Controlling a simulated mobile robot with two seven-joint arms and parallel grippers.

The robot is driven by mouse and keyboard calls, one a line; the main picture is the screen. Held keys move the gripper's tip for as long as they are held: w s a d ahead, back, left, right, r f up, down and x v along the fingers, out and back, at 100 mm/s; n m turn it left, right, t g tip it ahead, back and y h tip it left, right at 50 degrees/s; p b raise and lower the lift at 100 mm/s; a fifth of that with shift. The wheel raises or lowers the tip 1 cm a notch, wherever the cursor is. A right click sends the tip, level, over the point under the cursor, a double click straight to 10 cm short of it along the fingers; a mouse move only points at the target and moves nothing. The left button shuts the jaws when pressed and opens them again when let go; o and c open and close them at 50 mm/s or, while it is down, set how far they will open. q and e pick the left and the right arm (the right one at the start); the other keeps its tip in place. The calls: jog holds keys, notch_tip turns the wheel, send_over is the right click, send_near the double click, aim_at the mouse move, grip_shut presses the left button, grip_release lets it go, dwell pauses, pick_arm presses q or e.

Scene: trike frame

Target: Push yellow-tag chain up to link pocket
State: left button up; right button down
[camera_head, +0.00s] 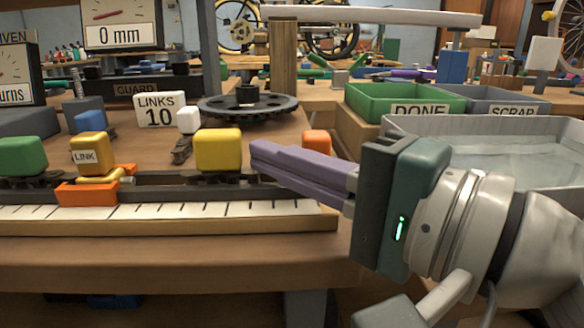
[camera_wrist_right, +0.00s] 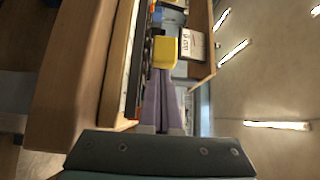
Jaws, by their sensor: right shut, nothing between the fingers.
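The yellow tag (camera_head: 219,150) stands on a dark chain (camera_head: 222,178) in the channel behind the white ruler. To its left is an amber block marked LINK (camera_head: 88,155), with an orange piece (camera_head: 85,194) and a brass-coloured pin below it; I cannot make out the pocket itself. My right gripper (camera_head: 254,157) has its purple fingers shut and empty, pointing left, with the tips just right of the yellow tag. In the right wrist view the yellow tag (camera_wrist_right: 165,52) sits just beyond the fingertips (camera_wrist_right: 162,72). Whether they touch is unclear. My left gripper is out of view.
A green tag (camera_head: 22,156) stands at the far left and an orange tag (camera_head: 316,142) behind my fingers. A dark sprocket (camera_head: 247,106) and a LINKS 10 sign (camera_head: 160,111) stand behind. Green (camera_head: 405,103) and grey bins are at the back right. The ruler (camera_head: 200,211) runs along the front.

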aim_at(201, 189)
jog(key=shift+a, duration=0.1)
jog(key=a+p, duration=0.1)
jog(key=a, duration=0.5)
jog(key=shift+a+p, duration=0.3)
